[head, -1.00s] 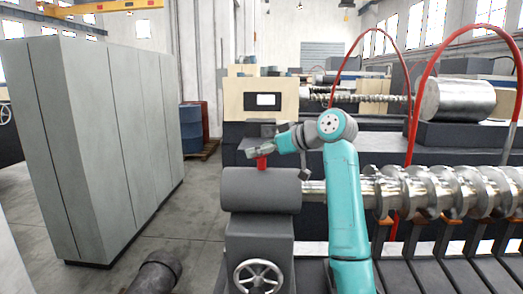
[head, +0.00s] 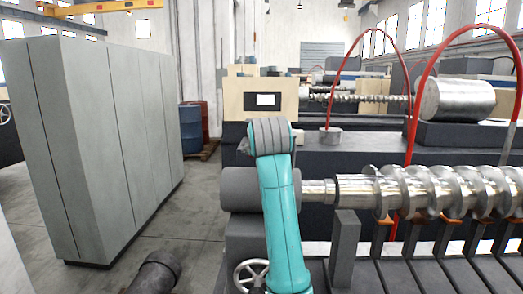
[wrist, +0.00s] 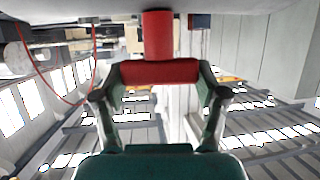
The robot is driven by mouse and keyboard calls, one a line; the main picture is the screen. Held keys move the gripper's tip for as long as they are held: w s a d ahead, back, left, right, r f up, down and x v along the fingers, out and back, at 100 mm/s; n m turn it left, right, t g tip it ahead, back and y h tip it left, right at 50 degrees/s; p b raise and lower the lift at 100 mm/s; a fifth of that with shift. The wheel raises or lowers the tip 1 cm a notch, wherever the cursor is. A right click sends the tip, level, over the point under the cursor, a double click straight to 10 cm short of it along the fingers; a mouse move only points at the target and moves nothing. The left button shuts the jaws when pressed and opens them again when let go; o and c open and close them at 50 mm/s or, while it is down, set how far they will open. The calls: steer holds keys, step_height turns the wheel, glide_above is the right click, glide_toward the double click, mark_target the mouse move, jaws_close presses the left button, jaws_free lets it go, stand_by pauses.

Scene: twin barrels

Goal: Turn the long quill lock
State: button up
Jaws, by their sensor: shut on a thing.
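The red quill lock shows in the wrist view as a T-shape, with a thick stem (wrist: 158,35) and a crossbar (wrist: 150,73). My gripper (wrist: 160,76) is shut on the crossbar, with one finger at each end of it. The stem runs up to a pale grey surface at the top of the wrist view. In the head view my teal arm hides both my gripper and the red lock. The grey tailstock cylinder (head: 238,190) shows on both sides of the arm.
A handwheel (head: 248,274) sits low on the tailstock, partly behind my arm. A shiny screw shaft (head: 430,192) runs to the right from the cylinder.

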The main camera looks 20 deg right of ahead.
steer(key=shift+m+g+h, duration=0.3)
steer(key=shift+m+h, duration=0.4)
steer(key=shift+h, duration=0.1)
steer(key=o, duration=1.2)
steer(key=shift+c, duration=0.2)
steer(key=v, duration=1.2)
steer(key=shift+a, duration=0.15)
steer(key=shift+f, duration=0.1)
